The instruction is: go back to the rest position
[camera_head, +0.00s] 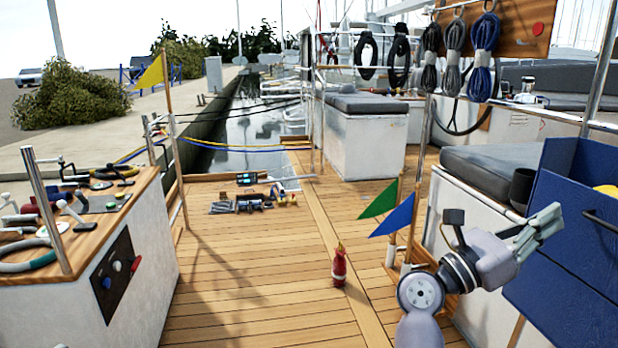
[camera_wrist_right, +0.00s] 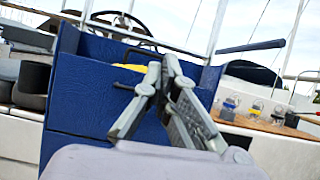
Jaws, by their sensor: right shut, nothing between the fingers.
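My right gripper (camera_head: 548,222) is at the right of the head view, raised in front of the blue drawer box (camera_head: 585,240). In the right wrist view the gripper (camera_wrist_right: 165,72) has its fingertips together and nothing between them. The yellow thing (camera_head: 606,190) also shows at the right edge of the head view. My left gripper is not in view.
A red bottle-like object (camera_head: 339,268) stands on the wooden deck (camera_head: 250,290). Green (camera_head: 379,202) and blue (camera_head: 395,217) flags stand left of my right arm. A white console (camera_head: 150,265) with a wooden top is at the left. A dark cup (camera_head: 522,188) stands by the grey cushion (camera_head: 490,170).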

